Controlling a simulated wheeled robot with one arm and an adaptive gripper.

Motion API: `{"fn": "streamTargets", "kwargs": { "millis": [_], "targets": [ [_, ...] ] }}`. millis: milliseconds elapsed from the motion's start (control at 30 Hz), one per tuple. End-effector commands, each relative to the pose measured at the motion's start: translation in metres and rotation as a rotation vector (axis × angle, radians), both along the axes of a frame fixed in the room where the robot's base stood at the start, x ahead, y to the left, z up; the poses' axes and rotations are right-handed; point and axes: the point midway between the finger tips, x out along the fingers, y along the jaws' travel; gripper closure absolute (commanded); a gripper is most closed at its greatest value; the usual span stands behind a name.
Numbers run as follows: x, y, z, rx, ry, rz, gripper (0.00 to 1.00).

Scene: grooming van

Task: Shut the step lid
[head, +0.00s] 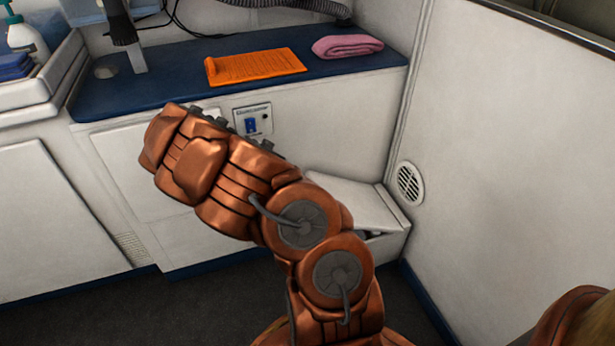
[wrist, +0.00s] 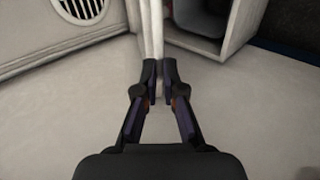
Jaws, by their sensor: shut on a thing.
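The step lid (head: 358,201) is a pale panel on the white step box (head: 386,247), low in the corner. It stands tilted up, with a dark gap under it at its right end. My arm hides its left part in the head view. In the wrist view my gripper (wrist: 160,72) is shut on a thin pale upright edge, which looks like the edge of the lid (wrist: 152,35). The open inside of the step box (wrist: 228,45) shows to the right of the fingers. The head view does not show my fingers.
A round vent (head: 408,184) is in the right wall, close to the step. Dark floor (head: 215,312) is clear in front of the cabinets.

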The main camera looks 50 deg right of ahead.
Motion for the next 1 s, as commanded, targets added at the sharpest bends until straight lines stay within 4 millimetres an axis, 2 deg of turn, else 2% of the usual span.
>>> {"fn": "streamTargets", "kwargs": {
  "millis": [33,200,600,633,900,1000],
  "targets": [
    [-0.0006,0.0001,-0.0074,0.0,0.004,-0.001,1.0],
    [0.0012,0.0034,-0.0142,-0.002,0.003,-0.002,1.0],
    [0.001,0.0036,-0.015,-0.003,0.005,-0.003,1.0],
    [0.001,0.0036,-0.015,-0.003,0.005,-0.003,0.92],
    [0.0034,0.0063,-0.0144,-0.002,0.003,0.002,0.65],
    [0.0038,0.0067,-0.0143,-0.002,0.003,0.003,0.65]
  ]
}}
